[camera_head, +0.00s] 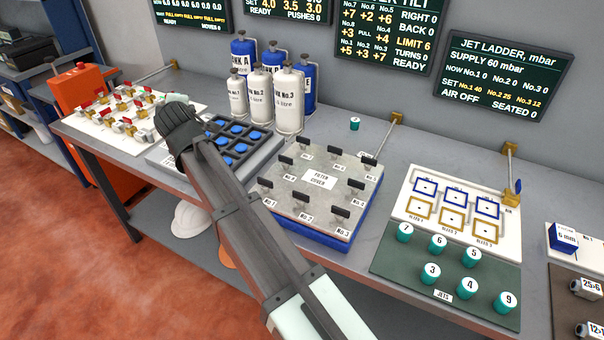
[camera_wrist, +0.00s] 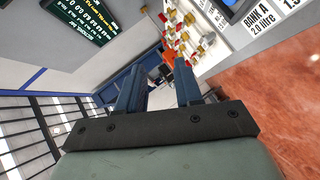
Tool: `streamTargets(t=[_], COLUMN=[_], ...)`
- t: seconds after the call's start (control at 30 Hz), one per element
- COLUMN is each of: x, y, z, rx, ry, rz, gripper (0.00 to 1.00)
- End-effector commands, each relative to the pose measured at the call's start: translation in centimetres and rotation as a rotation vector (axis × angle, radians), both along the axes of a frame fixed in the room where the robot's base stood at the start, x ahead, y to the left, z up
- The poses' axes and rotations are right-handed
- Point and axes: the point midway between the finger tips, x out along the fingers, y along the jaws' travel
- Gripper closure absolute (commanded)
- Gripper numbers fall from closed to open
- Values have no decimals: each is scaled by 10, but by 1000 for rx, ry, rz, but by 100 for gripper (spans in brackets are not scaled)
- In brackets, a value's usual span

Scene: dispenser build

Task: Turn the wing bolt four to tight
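The filter cover (camera_head: 319,180) is a grey speckled plate on a blue base, with black wing bolts standing around its edge. The bolt on the middle of its right edge (camera_head: 357,186) sits where the tilt board's layout places number four; its small label is hard to read. The wings look upright, but I cannot tell how tight they are. My gripper (camera_head: 178,122) is up and left of the cover, above the left part of the bench, well apart from the bolts. In the wrist view my gripper (camera_wrist: 160,88) has its two fingers apart with nothing between them.
A tilt board (camera_head: 385,35) hangs on the wall behind. White and blue bottles (camera_head: 289,97) stand behind a tray of blue pieces (camera_head: 235,160). My arm crosses in front of the tray, left of the cover. A jets board (camera_head: 448,235) with teal pieces lies right of the cover.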

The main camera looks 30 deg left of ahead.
Motion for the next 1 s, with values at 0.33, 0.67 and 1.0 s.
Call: streamTargets(t=[0.33,0.67,1.0], x=[107,149,147], y=[-149,-288,-420], z=[-16,-24,-20], rx=[-139,-242,-313], ry=[278,557,836], rz=[-213,-319,-335], gripper=[65,65,65])
